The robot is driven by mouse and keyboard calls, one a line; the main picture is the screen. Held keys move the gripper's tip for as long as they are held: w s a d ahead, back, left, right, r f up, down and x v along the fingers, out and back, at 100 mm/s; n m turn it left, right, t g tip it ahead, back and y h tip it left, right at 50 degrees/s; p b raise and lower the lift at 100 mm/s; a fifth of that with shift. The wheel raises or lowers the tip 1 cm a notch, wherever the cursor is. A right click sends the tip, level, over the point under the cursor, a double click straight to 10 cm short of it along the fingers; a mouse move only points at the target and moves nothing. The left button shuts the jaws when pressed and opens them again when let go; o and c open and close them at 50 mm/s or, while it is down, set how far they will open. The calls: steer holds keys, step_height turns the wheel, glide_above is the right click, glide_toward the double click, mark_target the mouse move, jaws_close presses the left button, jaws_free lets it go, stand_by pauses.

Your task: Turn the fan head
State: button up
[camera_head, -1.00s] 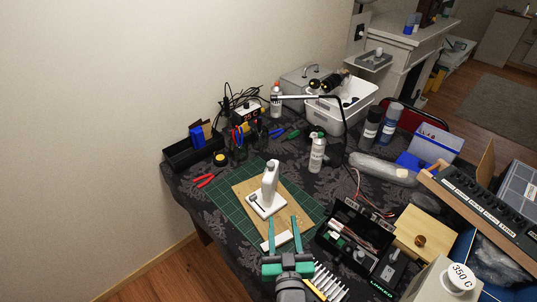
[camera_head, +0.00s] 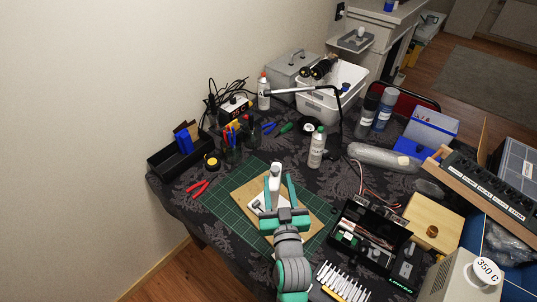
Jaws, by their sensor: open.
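A white upright device (camera_head: 275,169), which appears to be the fan, stands on a white base (camera_head: 256,203) on a tan board. My gripper (camera_head: 279,180) is open, with its two teal fingers pointing away from me on either side of the white neck. I cannot tell whether the fingers touch it. The gripper body hides the lower part of the device and part of the base.
The tan board (camera_head: 244,188) lies on a green cutting mat (camera_head: 228,204). An open black toolbox (camera_head: 365,236) and a row of bits (camera_head: 343,283) lie to the right. Red pliers (camera_head: 197,188) lie left.

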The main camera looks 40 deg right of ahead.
steer(key=x, duration=1)
jaws_close()
